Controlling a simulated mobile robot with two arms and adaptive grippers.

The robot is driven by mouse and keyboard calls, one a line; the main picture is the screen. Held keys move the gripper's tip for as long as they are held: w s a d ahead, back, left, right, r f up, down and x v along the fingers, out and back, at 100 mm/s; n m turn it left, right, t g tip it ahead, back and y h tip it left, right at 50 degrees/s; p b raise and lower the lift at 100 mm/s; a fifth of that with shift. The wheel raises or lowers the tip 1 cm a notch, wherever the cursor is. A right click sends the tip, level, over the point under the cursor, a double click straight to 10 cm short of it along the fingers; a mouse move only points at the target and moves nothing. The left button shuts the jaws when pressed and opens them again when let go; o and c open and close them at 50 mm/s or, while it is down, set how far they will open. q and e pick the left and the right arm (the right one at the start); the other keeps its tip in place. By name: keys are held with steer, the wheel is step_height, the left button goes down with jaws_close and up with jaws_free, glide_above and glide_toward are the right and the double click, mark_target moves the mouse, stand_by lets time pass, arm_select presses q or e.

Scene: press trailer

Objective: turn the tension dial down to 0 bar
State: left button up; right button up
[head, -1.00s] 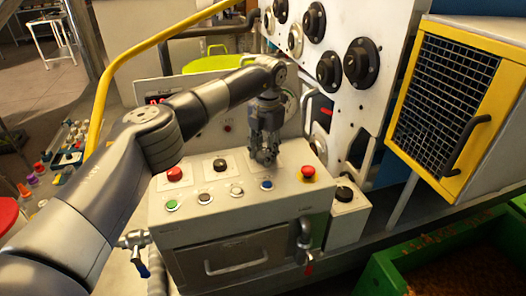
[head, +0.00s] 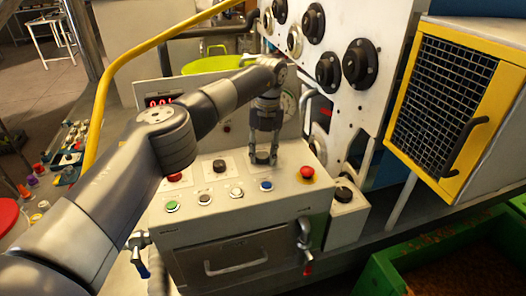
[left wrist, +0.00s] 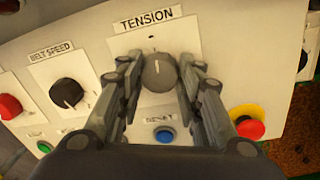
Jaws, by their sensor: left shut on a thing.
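The tension dial (left wrist: 158,73) is a dark grey round knob on a white plate labelled TENSION. Its white pointer mark points up in the left wrist view, toward the label. My left gripper (left wrist: 160,78) points down with one finger on each side of the knob, shut on it. My right gripper is in neither view.
A belt speed knob (left wrist: 68,92) sits left of the dial. A blue button (left wrist: 164,135) is just below it, and a red emergency stop (left wrist: 248,122) on yellow is to the right. A yellow-framed mesh guard (head: 445,95) stands at the right.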

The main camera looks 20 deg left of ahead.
mark_target(265, 155)
arm_select(q)
steer(key=shift+w+r, duration=0.1)
steer(key=shift+r, duration=0.05)
steer(key=o, duration=1.1)
steer(key=shift+c, duration=0.2)
steer(key=r, duration=0.7)
steer(key=shift+d+r, duration=0.15)
steer(key=shift+d, duration=0.1)
